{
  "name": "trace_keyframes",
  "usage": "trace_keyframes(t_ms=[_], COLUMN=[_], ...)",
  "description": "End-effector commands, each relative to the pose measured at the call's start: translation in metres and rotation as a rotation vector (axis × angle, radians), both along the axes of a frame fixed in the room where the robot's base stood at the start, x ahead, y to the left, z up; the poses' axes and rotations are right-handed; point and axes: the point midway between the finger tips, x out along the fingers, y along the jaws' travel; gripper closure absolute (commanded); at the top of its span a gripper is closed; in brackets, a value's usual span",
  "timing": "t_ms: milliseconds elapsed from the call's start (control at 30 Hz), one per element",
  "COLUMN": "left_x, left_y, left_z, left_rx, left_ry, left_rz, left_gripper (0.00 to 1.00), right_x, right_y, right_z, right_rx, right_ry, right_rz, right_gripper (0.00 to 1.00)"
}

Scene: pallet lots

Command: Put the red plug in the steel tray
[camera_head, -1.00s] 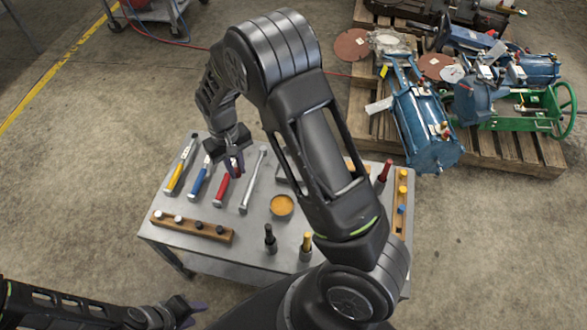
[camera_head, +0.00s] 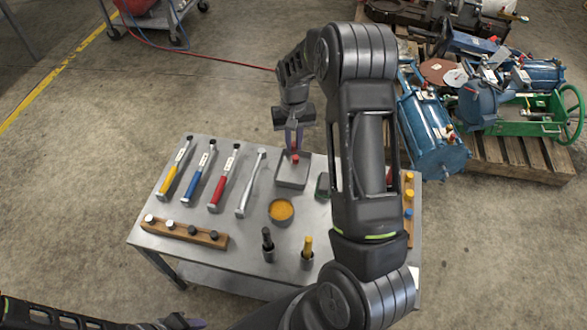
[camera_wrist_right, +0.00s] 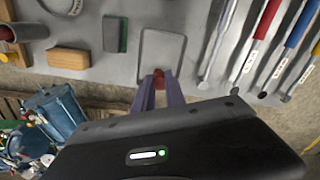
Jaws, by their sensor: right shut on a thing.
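The small red plug (camera_head: 295,158) is pinched between the fingertips of my right gripper (camera_head: 294,142). The steel tray (camera_head: 291,181) is a shallow square grey tray at the back of the table, and the plug shows over its far part. In the right wrist view the red plug (camera_wrist_right: 158,74) sits at the fingertips (camera_wrist_right: 158,84), over the near edge of the tray (camera_wrist_right: 164,45). I cannot tell the plug's height above the tray. My left gripper (camera_head: 186,322) is at the bottom edge, away from the table, and its jaws are unclear.
A wooden rack (camera_head: 187,233) stands front left. My right arm hides part of the table's right side.

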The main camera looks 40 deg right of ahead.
Motion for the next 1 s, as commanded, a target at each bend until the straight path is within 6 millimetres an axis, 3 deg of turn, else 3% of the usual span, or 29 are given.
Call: trace_keyframes(t_ms=[300,700,1000], left_x=[0.0,0.0,0.0], left_y=[0.0,0.0,0.0], left_z=[-0.004,-0.004,-0.006], left_rx=[0.0,0.0,0.0], left_ry=[0.0,0.0,0.0], left_rz=[0.0,0.0,0.0], left_gripper=[0.64,0.64,0.64], right_x=[-0.001,0.0,-0.001], right_y=[0.001,0.0,0.0], right_z=[-0.053,-0.061,-0.095], right_rx=[0.002,0.0,0.001], right_ry=[0.004,0.001,0.003], right_rz=[0.001,0.001,0.001], right_gripper=[1.0,1.0,1.0])
